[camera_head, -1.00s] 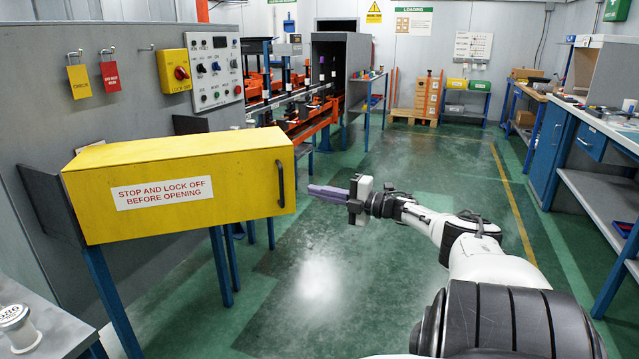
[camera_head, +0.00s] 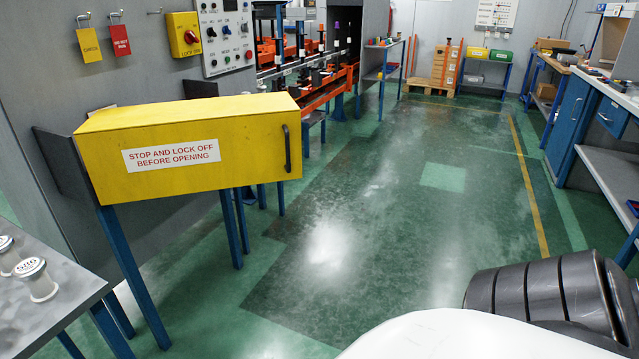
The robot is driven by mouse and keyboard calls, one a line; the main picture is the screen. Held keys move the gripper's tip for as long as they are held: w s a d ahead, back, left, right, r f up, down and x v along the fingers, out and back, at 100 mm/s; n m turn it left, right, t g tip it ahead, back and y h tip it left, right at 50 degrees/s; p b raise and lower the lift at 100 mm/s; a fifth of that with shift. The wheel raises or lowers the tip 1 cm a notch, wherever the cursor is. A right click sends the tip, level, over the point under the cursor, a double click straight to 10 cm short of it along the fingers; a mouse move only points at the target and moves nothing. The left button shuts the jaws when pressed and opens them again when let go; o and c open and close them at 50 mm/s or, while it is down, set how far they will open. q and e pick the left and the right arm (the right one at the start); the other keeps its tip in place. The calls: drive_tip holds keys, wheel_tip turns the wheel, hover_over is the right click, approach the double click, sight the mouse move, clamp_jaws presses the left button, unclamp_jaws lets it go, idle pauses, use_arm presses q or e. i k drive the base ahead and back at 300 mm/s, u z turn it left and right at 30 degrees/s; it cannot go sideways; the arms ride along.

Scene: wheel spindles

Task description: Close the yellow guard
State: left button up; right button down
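The yellow guard (camera_head: 240,168) is a long box-shaped cover on blue legs at the left of the head view. Its front carries a white sign (camera_head: 171,155) with red letters reading "STOP AND LOCK OFF BEFORE OPENING". A black upright handle (camera_head: 287,148) is at the right end of its front face. The front face looks flush with the box, and I see no gap along its edges. The inside is hidden. Neither gripper is in view; only parts of my own arm show at the bottom right, well apart from the guard.
A grey table (camera_head: 45,305) with white spindles (camera_head: 36,279) is at the lower left. A grey wall panel (camera_head: 130,60) behind the guard bears a control box (camera_head: 222,38) and a yellow lock-off switch (camera_head: 184,36). A workbench (camera_head: 590,125) lines the right. The green floor between is open.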

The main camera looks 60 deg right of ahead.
sight(154, 150)
drive_tip(key=z, duration=0.25)
drive_tip(key=k, duration=0.45)
drive_tip(key=z, duration=1.35)
drive_tip(key=i, duration=0.8)
drive_tip(key=u, duration=0.55)
drive_tip(key=i, duration=0.5)
drive_tip(key=u, duration=0.55)
